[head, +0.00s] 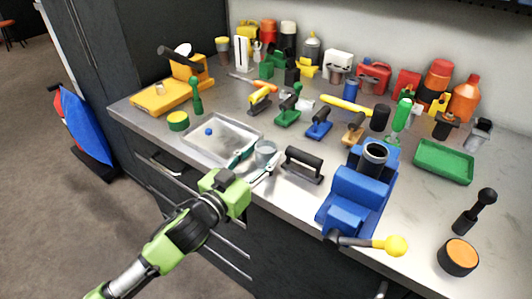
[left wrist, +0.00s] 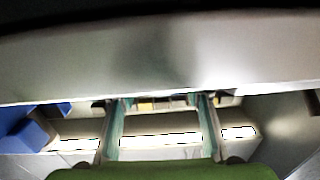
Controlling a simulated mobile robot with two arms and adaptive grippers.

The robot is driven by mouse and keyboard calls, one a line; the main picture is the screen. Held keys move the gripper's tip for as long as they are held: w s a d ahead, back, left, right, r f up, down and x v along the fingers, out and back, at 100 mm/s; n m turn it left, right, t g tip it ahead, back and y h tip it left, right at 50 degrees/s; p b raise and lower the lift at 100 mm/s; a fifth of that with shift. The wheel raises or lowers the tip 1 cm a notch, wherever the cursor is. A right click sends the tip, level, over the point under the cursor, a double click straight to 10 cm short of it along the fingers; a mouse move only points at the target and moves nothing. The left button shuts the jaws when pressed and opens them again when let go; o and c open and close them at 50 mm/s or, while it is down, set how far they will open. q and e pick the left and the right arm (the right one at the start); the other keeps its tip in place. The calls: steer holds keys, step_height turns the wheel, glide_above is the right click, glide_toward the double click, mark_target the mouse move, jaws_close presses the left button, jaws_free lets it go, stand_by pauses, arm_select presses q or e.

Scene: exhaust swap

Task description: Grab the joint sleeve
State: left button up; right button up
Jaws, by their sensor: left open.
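A short grey cylinder (head: 266,149), which looks like the joint sleeve, stands on the counter near its front edge, just right of the metal tray. My left gripper (head: 261,163) reaches in over the front edge. It is open, with its fingers at the cylinder's near side, seeming to straddle it. I cannot tell whether they touch it. In the left wrist view the two teal fingers (left wrist: 160,105) stand apart. A broad grey surface fills the top there, and I cannot tell if it is the sleeve. My right gripper is not in view.
The blue vise (head: 352,198) with a black-rimmed cylinder (head: 375,154) stands to the right. The metal tray (head: 190,147) is at left. Several tools and bottles crowd the back of the counter (head: 415,218).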

arm_select(q)
steer(key=c, duration=0.9)
steer(key=shift+o, duration=0.2)
